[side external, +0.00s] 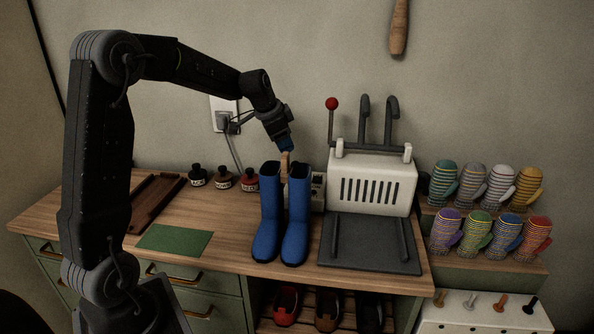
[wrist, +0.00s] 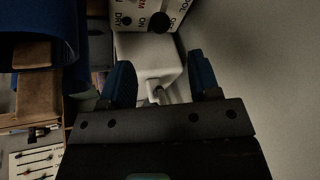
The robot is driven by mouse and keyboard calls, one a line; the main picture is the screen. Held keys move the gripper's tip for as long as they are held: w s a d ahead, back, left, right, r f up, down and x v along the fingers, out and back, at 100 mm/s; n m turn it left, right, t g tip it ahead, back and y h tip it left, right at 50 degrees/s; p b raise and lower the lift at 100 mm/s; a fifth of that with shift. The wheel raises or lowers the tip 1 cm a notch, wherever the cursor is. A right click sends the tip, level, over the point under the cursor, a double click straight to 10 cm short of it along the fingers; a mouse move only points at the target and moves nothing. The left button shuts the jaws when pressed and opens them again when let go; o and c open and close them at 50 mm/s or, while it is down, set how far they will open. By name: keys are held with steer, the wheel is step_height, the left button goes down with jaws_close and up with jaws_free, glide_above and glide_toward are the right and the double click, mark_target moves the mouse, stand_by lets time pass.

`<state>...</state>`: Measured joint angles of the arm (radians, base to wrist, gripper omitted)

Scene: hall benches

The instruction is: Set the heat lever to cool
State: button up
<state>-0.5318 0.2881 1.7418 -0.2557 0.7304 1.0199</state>
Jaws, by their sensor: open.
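A white dryer box (side external: 372,183) with dark slots stands on the bench. A lever with a red ball (side external: 331,104) rises at its left. A control panel (side external: 318,187) beside it is partly hidden by the boots.
Two blue boots (side external: 268,217) stand upright close below my gripper, left of the dryer. A wooden piece (side external: 284,168) shows between them. Ink-like bottles (side external: 223,178), a green mat (side external: 174,240) and a brown tray (side external: 155,201) lie left. Striped mitts (side external: 490,229) stand right.

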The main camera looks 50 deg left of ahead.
steer(key=x, duration=1.2)
steer(key=shift+f, duration=0.2)
jaws_close()
